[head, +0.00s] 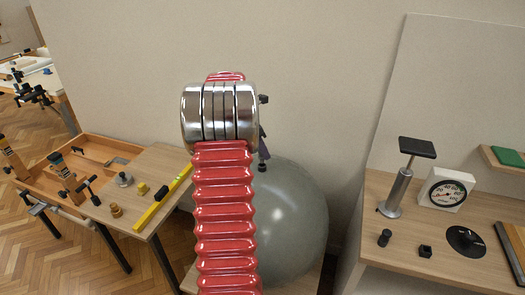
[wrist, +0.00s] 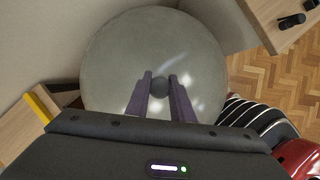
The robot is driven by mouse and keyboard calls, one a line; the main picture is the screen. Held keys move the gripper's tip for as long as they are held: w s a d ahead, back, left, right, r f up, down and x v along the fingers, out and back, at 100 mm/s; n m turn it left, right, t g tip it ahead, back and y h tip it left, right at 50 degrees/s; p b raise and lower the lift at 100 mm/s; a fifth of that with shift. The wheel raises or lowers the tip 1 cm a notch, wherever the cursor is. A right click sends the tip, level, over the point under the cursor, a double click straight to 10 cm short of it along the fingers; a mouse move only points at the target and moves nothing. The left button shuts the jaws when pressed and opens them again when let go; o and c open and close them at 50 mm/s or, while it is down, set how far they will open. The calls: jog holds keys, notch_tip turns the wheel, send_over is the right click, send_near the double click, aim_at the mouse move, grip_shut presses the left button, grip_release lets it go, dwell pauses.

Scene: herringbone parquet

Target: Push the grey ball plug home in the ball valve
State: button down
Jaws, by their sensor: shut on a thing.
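The large grey-green ball (head: 295,215) stands behind my arm in the head view and fills much of the wrist view (wrist: 110,65). My gripper (wrist: 160,78) has two purple fingers pointing at the ball. They are shut on the small dark grey ball plug (wrist: 159,87), which shows as a round end between them against the ball. In the head view, my gripper (head: 263,155) is mostly hidden behind my arm, at the ball's upper left. The valve opening is hidden, and I cannot tell how deep the plug sits.
At left, a wooden workbench (head: 150,168) carries a yellow level (head: 163,198) and clamps. At right, a table (head: 390,250) holds a hand pump (head: 397,190), a dial gauge (head: 447,190) and a black disc (head: 466,240). A wall stands close behind the ball.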

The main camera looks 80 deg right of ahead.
aim_at(262, 157)
jog(key=shift+f, duration=1.6)
dwell(0.6)
jog(key=c, duration=1.5)
grip_release()
jog(key=shift+o, duration=0.2)
jog(key=v, duration=1.3)
jog(key=shift+r, duration=0.4)
jog(key=shift+w, duration=0.1)
